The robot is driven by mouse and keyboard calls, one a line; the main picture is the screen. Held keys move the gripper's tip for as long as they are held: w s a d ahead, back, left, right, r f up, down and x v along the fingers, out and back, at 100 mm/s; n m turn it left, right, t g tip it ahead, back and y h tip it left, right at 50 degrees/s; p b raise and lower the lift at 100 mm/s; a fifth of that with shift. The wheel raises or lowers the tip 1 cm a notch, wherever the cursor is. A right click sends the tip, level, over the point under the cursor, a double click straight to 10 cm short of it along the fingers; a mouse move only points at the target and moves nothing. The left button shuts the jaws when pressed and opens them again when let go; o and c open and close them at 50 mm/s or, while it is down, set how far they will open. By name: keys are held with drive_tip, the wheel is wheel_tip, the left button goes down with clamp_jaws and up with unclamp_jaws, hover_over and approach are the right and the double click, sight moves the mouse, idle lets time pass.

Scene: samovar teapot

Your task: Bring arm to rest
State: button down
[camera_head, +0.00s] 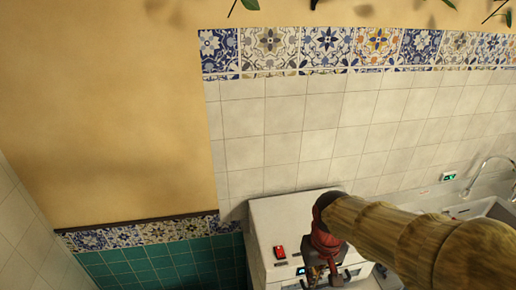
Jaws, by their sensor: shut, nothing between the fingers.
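My arm comes in from the lower right, with a tan, ribbed sleeve and a red wrist joint. My gripper (322,276) hangs below the red wrist at the bottom of the view, in front of a white appliance. It is small and dark here, shut with nothing held. Its fingertips are close to the bottom edge of the picture, and I cannot tell how far they are from the appliance.
The white appliance (278,212) stands against the tiled wall, with a red switch (280,252) on it. A sink (490,209) with a curved faucet (487,166) is at the right. Plain tan wall and teal tiles fill the left. Leaves hang at the top.

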drive_tip(key=s+d+f+m+t+b, duration=0.1)
drive_tip(key=s+d+f+t+b, duration=0.2)
drive_tip(key=s+b, duration=0.6)
drive_tip(key=d+t+b, duration=0.1)
drive_tip(key=t+b, duration=0.1)
drive_tip(key=b, duration=0.4)
drive_tip(key=shift+d+f, duration=0.3)
drive_tip(key=shift+d, duration=0.05)
drive_tip(key=c, duration=2.5)
unclamp_jaws()
drive_tip(key=shift+w, duration=0.1)
